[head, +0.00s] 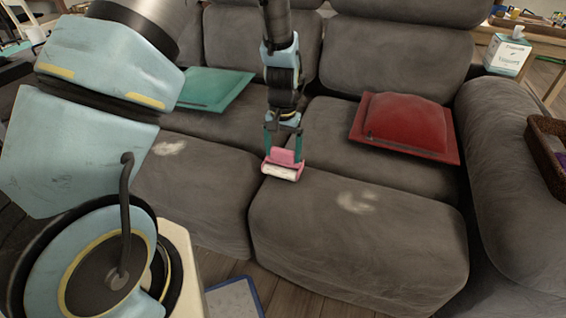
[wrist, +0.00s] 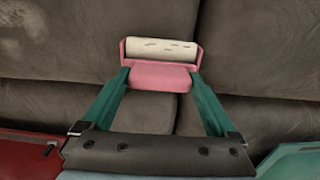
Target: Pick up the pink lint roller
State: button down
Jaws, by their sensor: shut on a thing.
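The pink lint roller (head: 284,158) has a pink body and a white roll at its front end. It is at the seam between two seat cushions of the grey sofa. My gripper (head: 284,148) points down at it, with its green fingers on either side of the pink body. In the wrist view, the lint roller (wrist: 161,76) sits between the two fingertips (wrist: 160,78), and they are shut on it. Whether it touches the cushion is hard to tell.
The grey sofa (head: 345,228) has light lint patches on its front cushions. A red cushion (head: 405,122) lies right of my gripper, a green cushion (head: 213,90) left. A tissue box (head: 507,54) and a brown basket (head: 547,150) stand at the right.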

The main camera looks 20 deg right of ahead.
notch_tip(320, 180, up, 10)
jog(key=shift+p, duration=0.6)
